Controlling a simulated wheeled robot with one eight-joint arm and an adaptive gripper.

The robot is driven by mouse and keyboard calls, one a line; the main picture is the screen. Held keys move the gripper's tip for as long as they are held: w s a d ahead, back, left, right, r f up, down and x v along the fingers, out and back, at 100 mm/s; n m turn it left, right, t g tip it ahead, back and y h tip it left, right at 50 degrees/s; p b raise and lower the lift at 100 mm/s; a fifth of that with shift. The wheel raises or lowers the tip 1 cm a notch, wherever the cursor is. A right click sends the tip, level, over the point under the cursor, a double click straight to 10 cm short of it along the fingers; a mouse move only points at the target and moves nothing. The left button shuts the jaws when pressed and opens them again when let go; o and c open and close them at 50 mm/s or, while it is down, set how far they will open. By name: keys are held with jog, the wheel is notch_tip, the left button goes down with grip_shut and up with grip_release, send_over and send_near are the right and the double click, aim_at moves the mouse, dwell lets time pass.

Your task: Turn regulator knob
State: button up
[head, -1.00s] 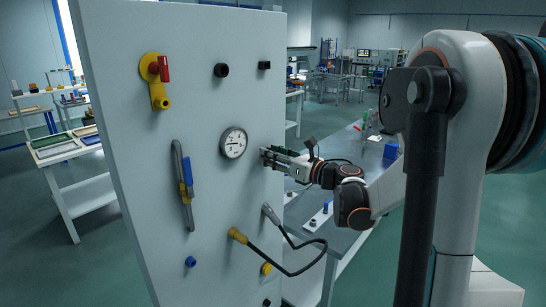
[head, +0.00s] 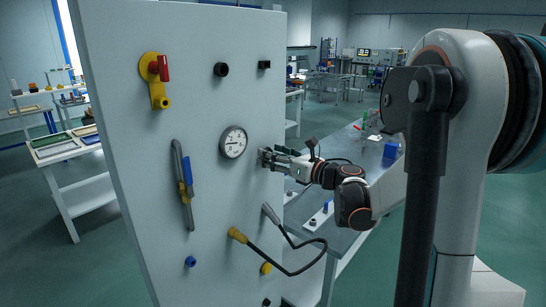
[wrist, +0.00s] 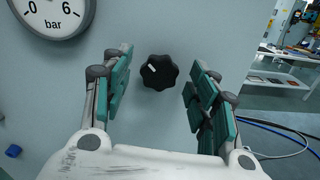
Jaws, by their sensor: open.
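The regulator knob is a black lobed knob with a white mark (wrist: 159,72) on the pale panel (head: 215,110). In the wrist view it sits between the two green-padded fingers of my gripper (wrist: 160,84), with a gap on each side. The fingers are open and no contact with the knob shows. In the head view my gripper (head: 270,157) is at the panel's right part, just right of the round gauge (head: 233,142). There the knob is largely hidden by the fingers.
The gauge also shows in the wrist view (wrist: 53,10). The panel carries a yellow valve with a red part (head: 155,80), a blue-handled lever (head: 186,180) and a cable with a yellow plug (head: 238,235). A metal workbench (head: 350,205) stands behind my forearm.

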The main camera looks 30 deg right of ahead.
jog(key=v, duration=1.1)
jog(key=shift+s, duration=0.4)
jog(key=shift+d, duration=0.1)
jog(key=w+a+m, duration=0.2)
jog(key=w+m, duration=0.3)
jog(key=m, duration=1.3)
jog(key=w+a+m, duration=0.2)
jog(key=w+m, duration=0.4)
jog(key=m, duration=1.2)
jog(key=shift+w+b, duration=0.25)
jog(key=shift+b, duration=0.05)
jog(key=shift+a, duration=0.1)
